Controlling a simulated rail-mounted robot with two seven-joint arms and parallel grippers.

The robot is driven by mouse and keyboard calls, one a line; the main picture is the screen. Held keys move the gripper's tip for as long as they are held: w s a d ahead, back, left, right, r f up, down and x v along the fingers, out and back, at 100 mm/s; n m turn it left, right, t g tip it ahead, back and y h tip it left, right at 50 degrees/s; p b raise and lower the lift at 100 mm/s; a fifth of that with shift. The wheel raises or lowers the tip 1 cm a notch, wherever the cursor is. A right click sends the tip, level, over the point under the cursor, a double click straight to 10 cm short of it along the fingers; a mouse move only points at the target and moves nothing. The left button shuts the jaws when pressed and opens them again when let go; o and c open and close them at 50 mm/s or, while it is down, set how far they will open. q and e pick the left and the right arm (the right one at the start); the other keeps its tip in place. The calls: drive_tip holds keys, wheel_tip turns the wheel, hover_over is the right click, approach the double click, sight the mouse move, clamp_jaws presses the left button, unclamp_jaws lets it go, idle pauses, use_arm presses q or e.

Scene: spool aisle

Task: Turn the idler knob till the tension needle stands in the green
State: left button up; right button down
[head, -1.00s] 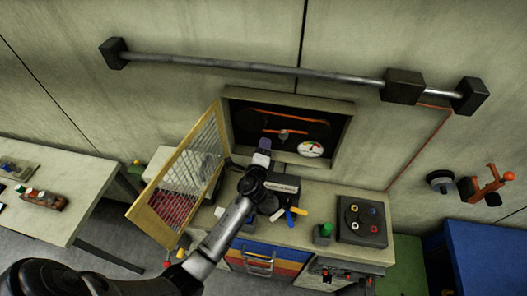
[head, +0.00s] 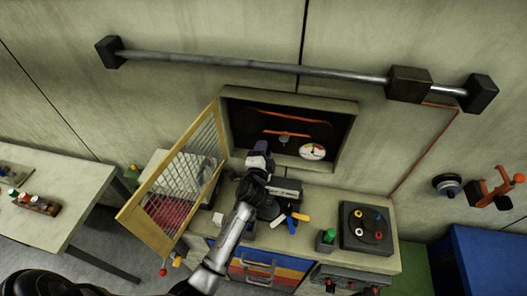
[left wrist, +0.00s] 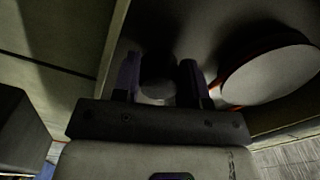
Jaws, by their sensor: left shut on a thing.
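The tension gauge (head: 312,152) is a white round dial with coloured marks, low right in the wall recess; its needle is too small to read. My left gripper (head: 260,147) is at the recess's lower left edge, left of the gauge. In the left wrist view its two fingers (left wrist: 159,82) stand either side of a dark round knob (left wrist: 158,70), shut on it. This looks like the idler knob, deep in shadow; in the head view the gripper hides it. An orange belt (head: 285,114) runs above, and a small grey part (head: 285,139) sits below it. My right gripper is out of view.
A yellow mesh door (head: 180,185) stands open left of the recess, close to my left arm. A rail (head: 250,66) crosses the wall above.

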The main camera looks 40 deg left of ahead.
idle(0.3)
use_arm(q)
drive_tip(key=o, duration=0.9)
drive_tip(key=shift+f, duration=0.1)
